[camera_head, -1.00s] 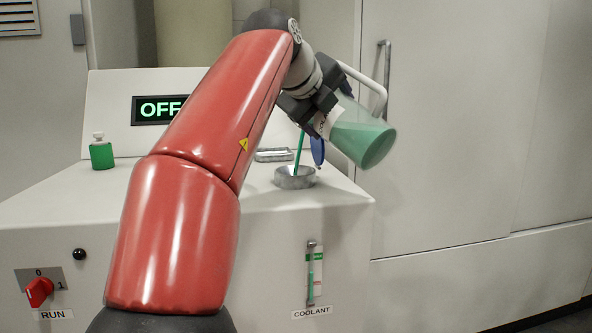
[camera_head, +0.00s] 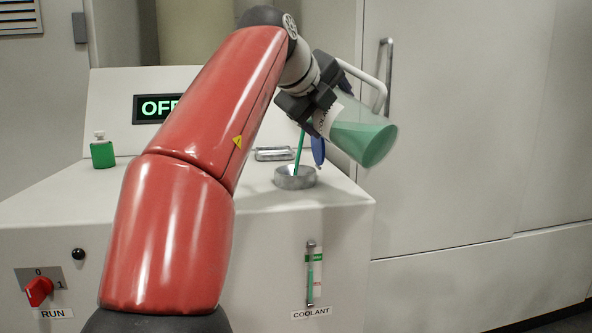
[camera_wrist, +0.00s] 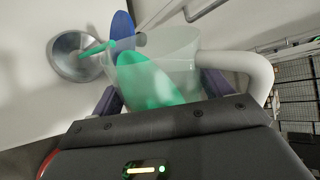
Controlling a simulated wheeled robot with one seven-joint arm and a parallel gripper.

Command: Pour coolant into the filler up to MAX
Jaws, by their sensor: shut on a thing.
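A translucent jug (camera_head: 365,137) with green coolant and a white handle (camera_head: 377,88) is tilted steeply. My gripper (camera_head: 318,100) is shut on it above the machine top. A thin green stream (camera_head: 300,150) falls into the round metal filler (camera_head: 295,180). In the wrist view the jug (camera_wrist: 180,48) has its mouth toward the filler (camera_wrist: 72,62), and the stream (camera_wrist: 97,48) runs into the opening. The coolant gauge (camera_head: 311,275) on the front shows a green column below a green band; its exact level is too small to read.
A small green bottle (camera_head: 102,152) stands at the left. A red RUN switch (camera_head: 39,291) is on the front. A tall cabinet (camera_head: 470,130) stands at right.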

